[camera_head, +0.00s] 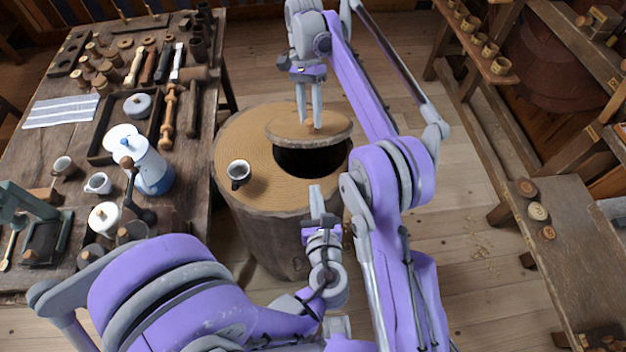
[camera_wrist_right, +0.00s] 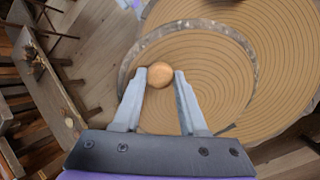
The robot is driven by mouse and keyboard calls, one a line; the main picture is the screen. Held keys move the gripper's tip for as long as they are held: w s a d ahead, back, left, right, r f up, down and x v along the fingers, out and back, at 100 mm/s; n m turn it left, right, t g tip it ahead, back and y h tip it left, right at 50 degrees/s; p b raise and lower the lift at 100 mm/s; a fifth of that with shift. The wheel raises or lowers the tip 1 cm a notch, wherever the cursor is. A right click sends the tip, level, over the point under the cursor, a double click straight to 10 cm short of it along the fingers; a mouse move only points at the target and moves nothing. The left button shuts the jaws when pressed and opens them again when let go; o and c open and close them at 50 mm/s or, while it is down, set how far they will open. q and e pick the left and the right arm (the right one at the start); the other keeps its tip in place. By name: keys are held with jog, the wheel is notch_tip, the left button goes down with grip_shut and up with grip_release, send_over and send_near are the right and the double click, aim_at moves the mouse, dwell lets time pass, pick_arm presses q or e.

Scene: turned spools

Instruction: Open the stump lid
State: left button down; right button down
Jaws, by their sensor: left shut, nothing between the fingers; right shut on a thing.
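The wooden stump (camera_head: 246,206) stands on the floor in the middle of the head view, with a dark round opening (camera_head: 308,163) in its top. The round stump lid (camera_head: 337,129) is raised and tilted above the far side of the opening, which is partly uncovered. My right gripper (camera_head: 311,124) is shut on the lid's round wooden knob, which shows between the fingers in the right wrist view (camera_wrist_right: 160,75). My left gripper (camera_head: 315,192) is shut and empty, in front of the opening near the stump's front edge.
A cup (camera_head: 238,174) stands on the left part of the stump top. The workbench (camera_head: 204,157) at left holds a blue coffee pot (camera_head: 151,168), cups and several turned pieces. Another bench (camera_head: 560,235) stands at right. Open floor lies between it and the stump.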

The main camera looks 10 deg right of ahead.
pick_arm(q)
jog(key=x, duration=0.7)
jog(key=shift+w+a+f, duration=0.1)
jog(key=shift+w, duration=0.2)
jog(key=shift+w+r, duration=1)
jog(key=shift+r, duration=0.1)
jog(key=shift+w+r, duration=0.35)
jog(key=shift+r, duration=0.25)
jog(key=shift+w+r, duration=0.4)
jog(key=shift+r, duration=0.3)
pick_arm(e)
jog(key=shift+c, duration=2.3)
grip_release()
pick_arm(q)
jog(key=shift+s, duration=0.1)
